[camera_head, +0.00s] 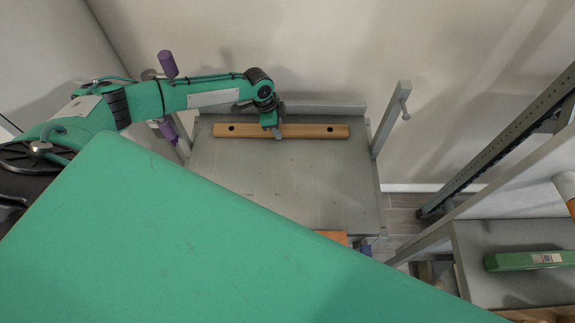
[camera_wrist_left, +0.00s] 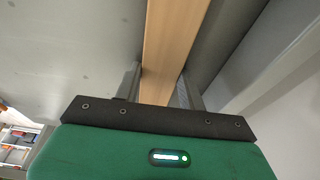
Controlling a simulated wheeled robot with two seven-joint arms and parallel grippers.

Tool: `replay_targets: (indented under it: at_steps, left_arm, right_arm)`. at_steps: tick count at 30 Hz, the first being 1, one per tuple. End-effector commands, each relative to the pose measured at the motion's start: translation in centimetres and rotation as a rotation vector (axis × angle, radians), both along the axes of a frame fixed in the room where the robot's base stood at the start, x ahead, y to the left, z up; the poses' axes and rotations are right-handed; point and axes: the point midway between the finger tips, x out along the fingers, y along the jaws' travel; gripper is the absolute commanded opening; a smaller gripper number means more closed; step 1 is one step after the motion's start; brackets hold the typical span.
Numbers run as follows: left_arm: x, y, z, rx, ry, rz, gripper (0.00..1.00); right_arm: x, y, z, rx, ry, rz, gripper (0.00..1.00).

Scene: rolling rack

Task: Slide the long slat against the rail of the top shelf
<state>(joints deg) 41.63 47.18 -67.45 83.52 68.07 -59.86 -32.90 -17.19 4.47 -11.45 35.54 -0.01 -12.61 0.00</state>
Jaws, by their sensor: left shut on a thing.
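A narrow strip shows between slat and rail in the head view. My left gripper (camera_head: 277,133) is over the slat's middle, shut on it. In the left wrist view the slat (camera_wrist_left: 168,60) runs between the two fingers (camera_wrist_left: 165,88). My right gripper is not in view.
The shelf's middle is clear. A second rack at the right holds a green object (camera_head: 525,260). My green body hides the near left.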

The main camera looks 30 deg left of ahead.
Motion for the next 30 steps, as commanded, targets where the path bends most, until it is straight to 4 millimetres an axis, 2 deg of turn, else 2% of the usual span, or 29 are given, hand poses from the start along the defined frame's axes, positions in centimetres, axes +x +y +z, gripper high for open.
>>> replay_targets:
  at_steps: [16, 30]
  left_arm:
    - [3.6, 1.7, -0.2, 0.001, -0.002, 0.001, 0.07]
    - [3.8, 1.8, 0.1, 0.001, -0.005, 0.002, 0.07]
  right_arm:
    - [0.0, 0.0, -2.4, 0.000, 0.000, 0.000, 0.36]
    - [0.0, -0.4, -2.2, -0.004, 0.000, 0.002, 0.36]
